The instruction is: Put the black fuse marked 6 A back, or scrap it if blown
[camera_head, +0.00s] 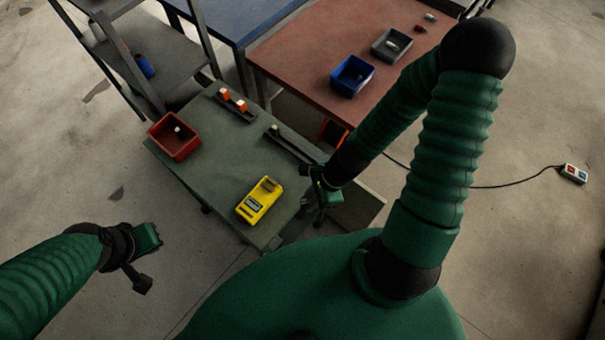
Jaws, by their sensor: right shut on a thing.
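My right gripper (318,195) is at the right edge of the green-grey table, beside the end of a dark rail. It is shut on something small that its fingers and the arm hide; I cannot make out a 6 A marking. The dark rail (292,146) lies on the table with a small pale-topped piece (274,129) at its far end. A yellow tester (259,200) with a display lies near the front edge. A red bin (163,149) at the left holds a small pale thing. My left gripper (146,262) hangs left of the table; its jaws are unclear.
A second dark holder (243,115) at the back carries two orange pieces (223,94). A red-brown table (300,58) behind carries a blue bin (344,88) and a grey bin (385,54). Grey shelves (150,50) stand at the back left. A cable with a socket block (574,173) lies right.

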